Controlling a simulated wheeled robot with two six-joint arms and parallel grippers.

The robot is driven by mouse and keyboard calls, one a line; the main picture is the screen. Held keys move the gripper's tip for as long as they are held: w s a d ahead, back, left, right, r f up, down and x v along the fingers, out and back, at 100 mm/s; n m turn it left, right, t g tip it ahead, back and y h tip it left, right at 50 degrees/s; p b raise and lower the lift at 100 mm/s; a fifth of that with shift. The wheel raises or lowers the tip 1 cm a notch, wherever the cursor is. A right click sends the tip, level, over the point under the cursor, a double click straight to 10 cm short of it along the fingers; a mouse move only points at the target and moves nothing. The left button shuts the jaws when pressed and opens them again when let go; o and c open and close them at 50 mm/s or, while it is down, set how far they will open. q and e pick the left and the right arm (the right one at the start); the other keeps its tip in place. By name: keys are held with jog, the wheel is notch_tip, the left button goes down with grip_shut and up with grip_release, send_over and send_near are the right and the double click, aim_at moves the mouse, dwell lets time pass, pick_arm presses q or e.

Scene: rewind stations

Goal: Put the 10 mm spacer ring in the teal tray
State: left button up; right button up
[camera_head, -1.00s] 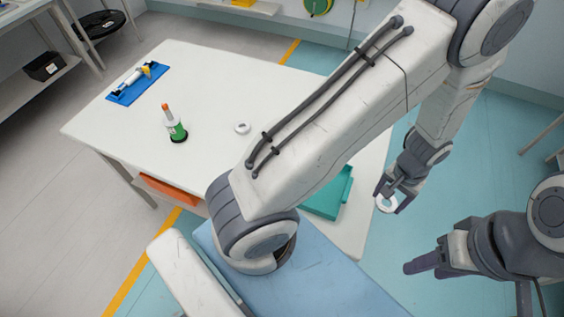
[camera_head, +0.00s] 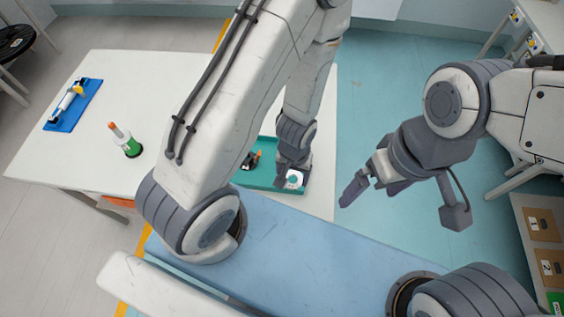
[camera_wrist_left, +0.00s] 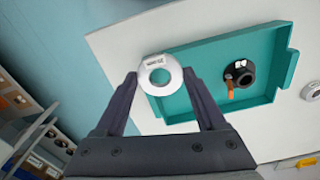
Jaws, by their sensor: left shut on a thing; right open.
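My left gripper (camera_head: 292,176) is shut on a white ring (camera_head: 294,181) with a small label that I cannot read clearly. In the head view the tray (camera_head: 262,184) is partly hidden behind my left arm. My right gripper (camera_head: 371,190) is open and empty, to the right of the table.
A black part with a "20" label (camera_wrist_left: 246,75) and an orange piece lie in the tray. Another white ring (camera_wrist_left: 313,91) is on the table. Numbered boxes (camera_head: 541,224) are at the right.

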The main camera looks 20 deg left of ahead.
pick_arm(q)
jog(key=w+a+f+b, duration=0.1)
jog(key=w+f+b, duration=0.1)
jog(key=w, duration=0.1)
jog(key=w+a+f+b, duration=0.2)
jog(key=w, duration=0.1)
jog(key=w+a+f+b, duration=0.1)
jog(key=w+f+b, duration=0.1)
jog(key=w, duration=0.1)
jog(key=shift+a+f+b, duration=0.1)
jog(key=shift+a+b, duration=0.25)
jog(key=shift+a, duration=0.05)
jog(key=shift+f, duration=0.4)
jog(key=shift+f+b, duration=0.35)
jog(key=shift+f, duration=1.3)
jog(key=shift+f, duration=0.1)
jog(key=o, duration=0.9)
jog(key=shift+f, duration=0.1)
jog(key=shift+o, duration=0.9)
